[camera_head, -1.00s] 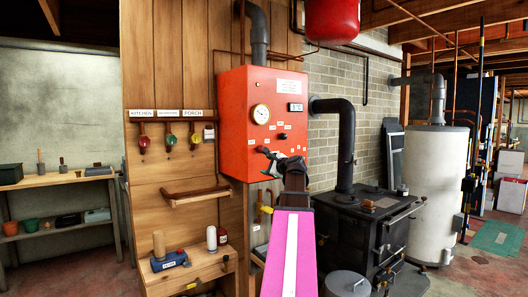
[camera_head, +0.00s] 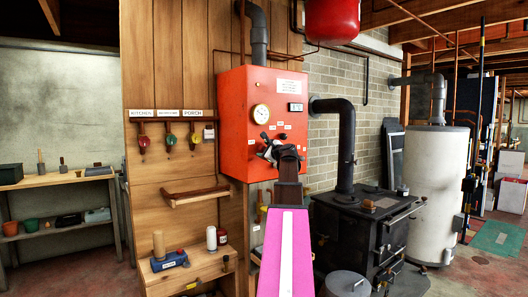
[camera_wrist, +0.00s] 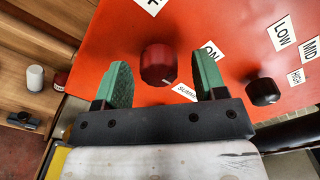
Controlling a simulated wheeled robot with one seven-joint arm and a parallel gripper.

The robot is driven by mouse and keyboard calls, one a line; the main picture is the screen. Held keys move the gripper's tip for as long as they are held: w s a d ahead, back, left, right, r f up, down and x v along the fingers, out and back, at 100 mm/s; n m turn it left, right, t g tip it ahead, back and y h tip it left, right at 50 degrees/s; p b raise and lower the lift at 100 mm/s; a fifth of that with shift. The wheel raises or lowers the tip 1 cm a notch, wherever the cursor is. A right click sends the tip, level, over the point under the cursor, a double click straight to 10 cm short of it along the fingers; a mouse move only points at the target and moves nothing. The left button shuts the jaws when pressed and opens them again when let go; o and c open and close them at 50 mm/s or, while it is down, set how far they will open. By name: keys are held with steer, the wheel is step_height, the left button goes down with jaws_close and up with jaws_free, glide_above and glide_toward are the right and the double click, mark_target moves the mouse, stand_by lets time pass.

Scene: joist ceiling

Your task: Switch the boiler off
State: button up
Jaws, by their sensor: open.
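The boiler (camera_head: 235,100) is an orange-red box on the wooden wall, with a round gauge and a small display on its front. In the wrist view a red knob (camera_wrist: 158,65) on the boiler face (camera_wrist: 215,25) sits between the two green fingers of my gripper (camera_wrist: 160,80). The fingers are open, with a gap on each side of the knob. An "ON" label (camera_wrist: 211,51) is beside the knob, and another label above it is cut off. A black knob (camera_wrist: 263,91) is to the right, near LOW, MID and HIGH labels. In the head view my gripper (camera_head: 270,148) hides the lower front.
A black stove (camera_head: 365,235) with a flue pipe (camera_head: 346,140) stands right of the boiler. A wooden rail (camera_head: 195,196) and a shelf with small items are at lower left. Hanging valve handles (camera_head: 168,138) are left of the boiler. A red tank (camera_head: 331,20) hangs above.

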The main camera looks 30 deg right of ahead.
steer(key=shift+w, duration=0.4)
steer(key=shift+c, duration=0.3)
steer(key=c, duration=0.9)
steer(key=shift+o, duration=0.2)
